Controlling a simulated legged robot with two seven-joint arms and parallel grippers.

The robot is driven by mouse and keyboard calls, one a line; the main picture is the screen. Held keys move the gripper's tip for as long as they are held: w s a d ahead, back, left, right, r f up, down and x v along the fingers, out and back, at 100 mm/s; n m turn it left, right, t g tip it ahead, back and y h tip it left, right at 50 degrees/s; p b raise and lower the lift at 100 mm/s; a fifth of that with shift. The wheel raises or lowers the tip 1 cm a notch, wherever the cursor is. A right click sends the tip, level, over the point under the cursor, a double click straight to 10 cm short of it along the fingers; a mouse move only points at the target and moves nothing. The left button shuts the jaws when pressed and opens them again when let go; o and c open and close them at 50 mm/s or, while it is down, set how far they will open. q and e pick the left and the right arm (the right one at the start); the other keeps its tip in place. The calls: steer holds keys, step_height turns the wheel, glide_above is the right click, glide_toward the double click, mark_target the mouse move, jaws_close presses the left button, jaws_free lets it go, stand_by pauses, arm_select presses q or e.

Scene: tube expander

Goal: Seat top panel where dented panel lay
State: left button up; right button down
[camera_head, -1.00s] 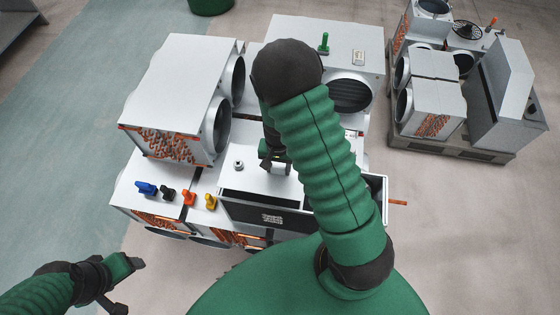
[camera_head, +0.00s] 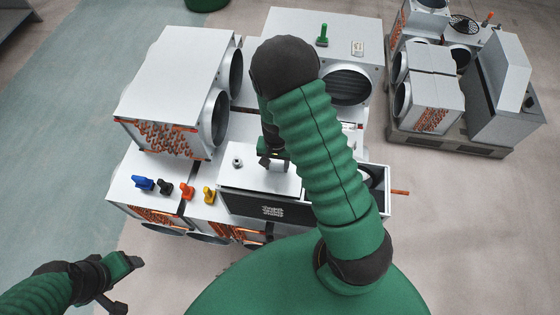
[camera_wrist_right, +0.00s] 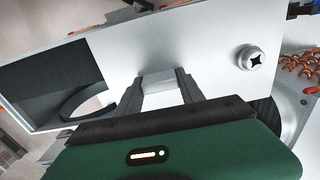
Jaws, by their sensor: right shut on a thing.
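The top panel (camera_head: 252,182) is a flat white plate with a round knob (camera_head: 237,162) near its far left corner. It lies over the left part of a dark-fronted box (camera_head: 240,203) in the head view. My right gripper (camera_head: 270,162) is shut on a small pale block (camera_wrist_right: 158,82) on the panel, which also shows in the right wrist view (camera_wrist_right: 205,45). An open dark cavity (camera_wrist_right: 55,80) shows left of the panel in that view. My right arm hides part of the box. My left gripper (camera_head: 128,285) is open and empty at lower left. I cannot identify a dented panel.
Blue, black, orange and yellow valves (camera_head: 165,188) stand left of the box. A white unit with round ducts (camera_head: 170,75) stands behind them, and another unit (camera_head: 350,40) with a green lever stands at the back. A loaded pallet (camera_head: 470,145) is at right.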

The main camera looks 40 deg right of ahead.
steer(key=shift+w+a+r, duration=0.1)
steer(key=shift+w+a, duration=0.05)
steer(key=shift+a, duration=0.2)
steer(key=shift+s+d+f, duration=0.1)
steer(key=shift+d+f, duration=0.1)
steer(key=shift+d, duration=0.65)
steer(key=shift+s+d+f, duration=0.1)
steer(key=shift+d+f, duration=0.05)
steer(key=shift+d, duration=0.65)
steer(key=shift+a+r, duration=0.3)
steer(key=shift+a, duration=0.5)
steer(key=shift+d+f, duration=0.2)
steer(key=shift+d, duration=0.25)
steer(key=shift+a+r, duration=0.15)
steer(key=shift+a, duration=0.4)
arm_select(q)
steer(key=shift+w+a+f, duration=0.1)
steer(key=shift+a+f, duration=0.05)
steer(key=shift+a, duration=0.15)
steer(key=shift+d, duration=0.1)
arm_select(e)
steer(key=shift+d, duration=0.1)
arm_select(q)
steer(key=shift+d+f+b, duration=0.2)
steer(key=shift+d+b, duration=0.15)
steer(key=shift+d, duration=0.05)
arm_select(e)
steer(key=shift+d+f, duration=0.3)
steer(key=shift+f, duration=0.15)
